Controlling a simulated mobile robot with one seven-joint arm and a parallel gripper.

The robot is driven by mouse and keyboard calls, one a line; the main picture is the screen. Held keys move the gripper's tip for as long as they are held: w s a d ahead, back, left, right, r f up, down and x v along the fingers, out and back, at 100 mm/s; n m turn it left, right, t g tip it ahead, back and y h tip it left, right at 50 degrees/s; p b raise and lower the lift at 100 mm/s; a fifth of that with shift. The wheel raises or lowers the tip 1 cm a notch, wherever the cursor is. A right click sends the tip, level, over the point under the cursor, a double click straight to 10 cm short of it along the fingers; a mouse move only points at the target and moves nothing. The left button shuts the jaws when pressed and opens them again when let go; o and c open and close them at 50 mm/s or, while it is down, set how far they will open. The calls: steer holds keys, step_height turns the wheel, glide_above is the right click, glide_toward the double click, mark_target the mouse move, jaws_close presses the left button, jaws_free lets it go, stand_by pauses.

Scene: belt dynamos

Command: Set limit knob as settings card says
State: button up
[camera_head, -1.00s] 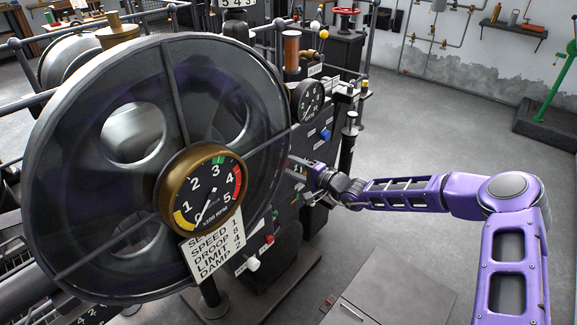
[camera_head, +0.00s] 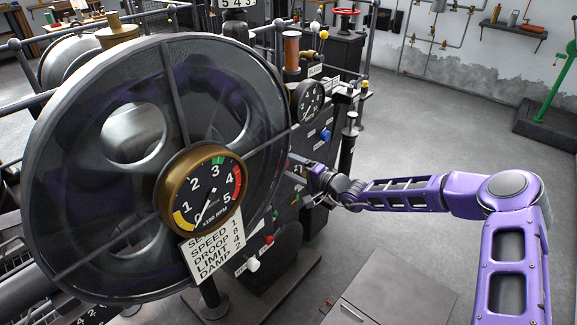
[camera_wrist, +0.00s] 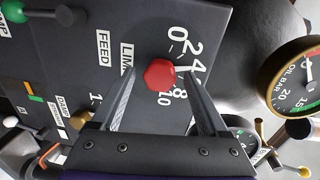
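A red limit knob (camera_wrist: 160,73) sits on a dark panel in the wrist view, by a label starting "LIM" and a white number scale with 0, 2, 4, 8 and 10 readable. My gripper (camera_wrist: 161,78) is open, one finger on each side of the knob, with a gap showing on both sides. The knob's pointer is not clear. In the head view my gripper (camera_head: 303,172) reaches the panel beside the large wheel, and the knob is hidden. The white settings card (camera_head: 212,248) hangs below the gauge and appears to read speed 1, droop 8, limit 4, damp 2.
A large dark wheel (camera_head: 75,130) stands close left of my gripper. The rpm gauge (camera_head: 207,190) is in front of it. Open floor lies right.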

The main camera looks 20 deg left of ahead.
steer(key=v, duration=1.7)
steer(key=shift+d+p, duration=0.2)
steer(key=shift+p, duration=0.2)
